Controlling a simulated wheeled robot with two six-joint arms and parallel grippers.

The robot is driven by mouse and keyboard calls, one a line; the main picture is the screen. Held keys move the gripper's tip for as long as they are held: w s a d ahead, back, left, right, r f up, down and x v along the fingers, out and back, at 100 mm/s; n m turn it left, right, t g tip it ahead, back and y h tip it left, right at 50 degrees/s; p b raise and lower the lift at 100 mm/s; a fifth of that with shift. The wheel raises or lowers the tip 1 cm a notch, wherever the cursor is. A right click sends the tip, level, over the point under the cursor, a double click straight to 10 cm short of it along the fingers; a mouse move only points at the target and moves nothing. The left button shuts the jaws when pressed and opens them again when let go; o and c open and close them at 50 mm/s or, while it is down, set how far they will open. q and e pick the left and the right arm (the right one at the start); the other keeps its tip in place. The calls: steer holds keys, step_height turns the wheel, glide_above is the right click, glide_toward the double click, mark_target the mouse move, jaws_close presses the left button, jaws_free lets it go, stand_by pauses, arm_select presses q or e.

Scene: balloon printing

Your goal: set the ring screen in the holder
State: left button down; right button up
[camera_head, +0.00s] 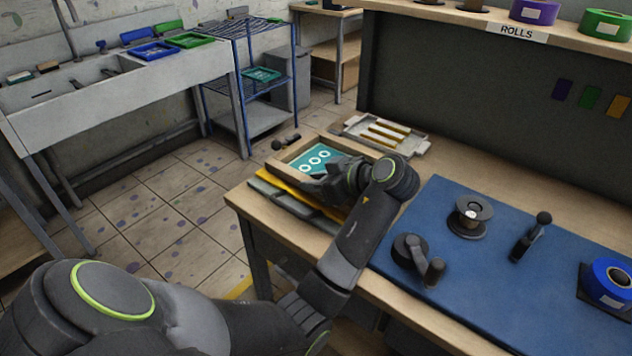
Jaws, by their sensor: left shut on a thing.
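The ring screen (301,149) is a wooden frame with a teal mesh carrying several white rings. It is at the far left corner of the wooden bench. My left gripper (328,180) is over the near right part of the screen and shut on it; its fingertips and the grip point are partly hidden. Under the screen lies a dark and yellow stack (292,196), which may be the holder; I cannot tell whether the screen touches it. A small dark clamp-like part (286,142) shows at the screen's far left edge. My right gripper is not in view.
A pale tray (421,149) with several yellow-brown sticks lies just behind the screen. A blue mat (455,288) to the right bears a dark spool (470,216), a crank-like part (418,262), a dark handled tool (531,237) and a blue roll (608,283). A dark panel rises behind the bench.

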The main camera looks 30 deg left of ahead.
arm_select(q)
steer(key=shift+f, duration=0.35)
steer(key=c, duration=1.2)
jaws_free()
steer(key=shift+c, duration=0.2)
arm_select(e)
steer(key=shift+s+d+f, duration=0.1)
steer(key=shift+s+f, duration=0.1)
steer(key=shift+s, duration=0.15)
arm_select(q)
steer(key=shift+r, duration=0.15)
steer(key=shift+r, duration=0.5)
steer(key=v, duration=0.4)
steer(key=b+v, duration=0.1)
steer(key=v, duration=0.1)
steer(key=shift+d+f, duration=0.15)
steer(key=shift+d, duration=0.3)
steer(key=shift+s+d+r, duration=0.1)
steer(key=shift+d+r, duration=0.15)
steer(key=shift+d, duration=0.05)
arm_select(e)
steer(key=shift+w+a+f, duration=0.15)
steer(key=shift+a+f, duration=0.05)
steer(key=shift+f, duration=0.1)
arm_select(q)
steer(key=shift+f, duration=0.1)
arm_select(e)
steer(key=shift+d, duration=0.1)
